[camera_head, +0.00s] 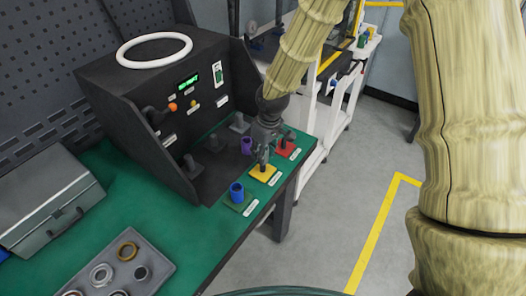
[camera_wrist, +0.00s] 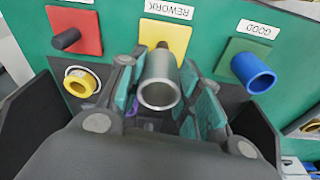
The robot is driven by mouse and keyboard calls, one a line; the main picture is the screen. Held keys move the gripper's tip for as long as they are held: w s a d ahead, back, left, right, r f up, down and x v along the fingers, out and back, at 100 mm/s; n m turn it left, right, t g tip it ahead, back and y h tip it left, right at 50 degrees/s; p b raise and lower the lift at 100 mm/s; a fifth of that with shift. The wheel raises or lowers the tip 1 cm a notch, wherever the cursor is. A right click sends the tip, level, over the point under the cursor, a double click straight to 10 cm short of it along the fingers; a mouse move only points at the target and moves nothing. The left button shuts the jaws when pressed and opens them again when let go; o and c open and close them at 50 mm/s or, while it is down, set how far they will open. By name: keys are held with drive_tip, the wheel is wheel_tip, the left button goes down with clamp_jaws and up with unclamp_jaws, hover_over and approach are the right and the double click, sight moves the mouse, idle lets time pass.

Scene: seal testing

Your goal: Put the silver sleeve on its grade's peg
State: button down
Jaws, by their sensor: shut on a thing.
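The silver sleeve (camera_wrist: 160,85) is between the two fingers of my gripper (camera_wrist: 162,98), its open end facing the wrist camera. The yellow pad (camera_wrist: 165,38) marked REWORK lies just beyond it, and a dark peg tip shows at the sleeve's far end. I cannot tell whether the sleeve is around that peg. In the head view my gripper (camera_head: 263,150) points down over the yellow pad (camera_head: 263,174). The red pad (camera_wrist: 74,30) has a bare dark peg. The green pad (camera_wrist: 243,58) marked GOOD has a blue sleeve (camera_wrist: 253,73) on it.
A black test machine (camera_head: 140,95) with a white ring (camera_head: 154,38) on top stands behind the pads. A purple sleeve (camera_head: 246,146) and a yellow sleeve (camera_wrist: 80,85) are close to my gripper. A grey tray (camera_head: 108,283) of rings and a metal toolbox (camera_head: 48,205) are left.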

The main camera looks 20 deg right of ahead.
drive_tip(key=shift+f+b, duration=0.35)
drive_tip(key=shift+f, duration=0.75)
drive_tip(key=c, duration=0.9)
unclamp_jaws()
drive_tip(key=shift+r, duration=0.15)
drive_tip(key=shift+r+p, duration=2.1)
drive_tip(key=shift+r, duration=0.3)
